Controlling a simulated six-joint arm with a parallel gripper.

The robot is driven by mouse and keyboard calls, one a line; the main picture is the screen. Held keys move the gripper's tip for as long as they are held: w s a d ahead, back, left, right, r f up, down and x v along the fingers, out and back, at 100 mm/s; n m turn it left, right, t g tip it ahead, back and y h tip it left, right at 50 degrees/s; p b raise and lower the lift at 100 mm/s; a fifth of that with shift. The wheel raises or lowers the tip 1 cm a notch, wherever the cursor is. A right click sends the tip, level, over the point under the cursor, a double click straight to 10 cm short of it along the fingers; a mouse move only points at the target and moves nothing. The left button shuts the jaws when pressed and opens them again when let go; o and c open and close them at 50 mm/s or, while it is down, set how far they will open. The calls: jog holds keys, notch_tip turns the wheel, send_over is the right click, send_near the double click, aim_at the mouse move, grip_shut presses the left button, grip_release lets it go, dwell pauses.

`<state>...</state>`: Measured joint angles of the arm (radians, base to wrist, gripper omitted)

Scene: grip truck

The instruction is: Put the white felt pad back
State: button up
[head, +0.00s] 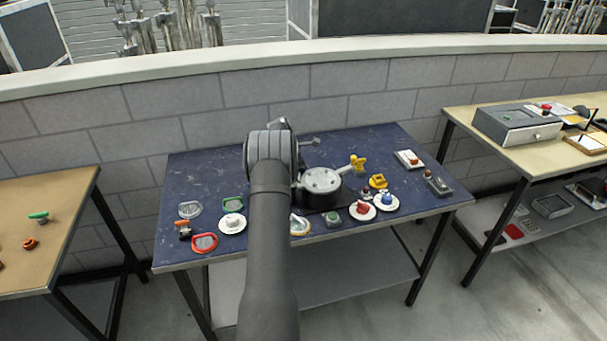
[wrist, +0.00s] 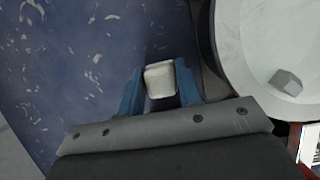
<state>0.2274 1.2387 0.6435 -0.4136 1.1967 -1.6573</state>
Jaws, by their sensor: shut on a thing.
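The white felt pad (wrist: 160,80) is a small off-white block in the wrist view. It sits between the two blue fingers of my gripper (wrist: 161,88), which is shut on it. Below the pad is the dark blue, scuffed table top (wrist: 70,70). In the head view my dark arm covers the middle of the table (head: 220,170), and I cannot make out the pad there.
A round black holder with a pale top (head: 322,181) stands right of my arm. A pale round dish (wrist: 245,40) with a grey block (wrist: 287,82) is close right of my gripper in the wrist view.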

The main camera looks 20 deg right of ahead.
jog(key=shift+f, duration=0.25)
jog(key=o, duration=1)
jog(key=shift+c, duration=0.2)
jog(key=v, duration=1.2)
jog(key=shift+r, duration=0.2)
jog(key=shift+f, duration=0.1)
jog(key=x, duration=1.2)
notch_tip(320, 180, up, 5)
jog(key=shift+f, duration=0.15)
